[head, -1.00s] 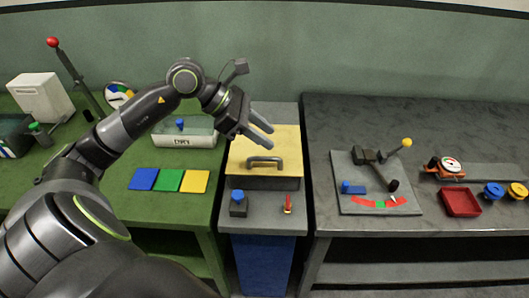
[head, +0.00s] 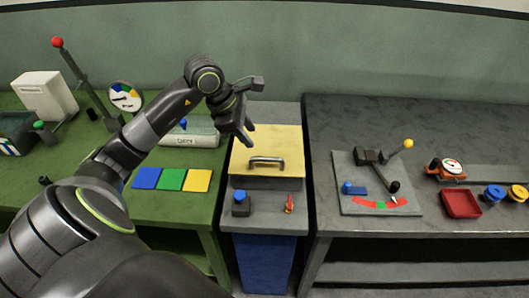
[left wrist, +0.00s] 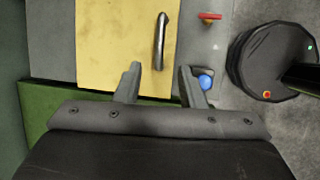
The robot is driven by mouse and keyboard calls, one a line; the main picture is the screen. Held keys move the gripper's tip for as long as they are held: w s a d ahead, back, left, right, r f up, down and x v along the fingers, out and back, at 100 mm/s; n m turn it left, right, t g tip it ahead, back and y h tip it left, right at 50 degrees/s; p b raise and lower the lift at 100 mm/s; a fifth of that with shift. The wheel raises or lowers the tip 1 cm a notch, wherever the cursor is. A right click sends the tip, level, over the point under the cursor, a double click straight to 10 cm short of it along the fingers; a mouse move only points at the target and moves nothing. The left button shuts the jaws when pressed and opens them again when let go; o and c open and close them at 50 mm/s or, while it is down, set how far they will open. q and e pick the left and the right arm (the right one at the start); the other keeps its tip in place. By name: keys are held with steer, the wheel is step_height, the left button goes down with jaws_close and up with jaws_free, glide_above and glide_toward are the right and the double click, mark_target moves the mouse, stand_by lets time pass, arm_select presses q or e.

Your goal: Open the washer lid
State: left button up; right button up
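The washer is the narrow unit in the middle, with a yellow lid (head: 243,158) lying flat and shut on top. A metal bar handle (head: 268,162) stands across the front part of the lid. My left gripper (head: 247,134) is above the left rear part of the lid, pointing down. In the left wrist view its two fingers (left wrist: 161,82) are apart with nothing between them. It does not touch the handle. My right gripper is not in view.
A blue knob (head: 239,197) and a small red switch (head: 289,204) stand in front of the lid. The green bench on the left holds coloured tiles (head: 172,180) and a white labelled box (head: 190,137). The dark bench (head: 430,125) on the right holds a lever panel and a red tray (head: 461,203).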

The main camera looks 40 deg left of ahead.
mark_target(267, 158)
arm_select(q)
steer(key=p+x, duration=0.2)
steer(key=x, duration=0.9)
steer(key=shift+f, duration=0.1)
steer(key=shift+c, duration=0.5)
jaws_close()
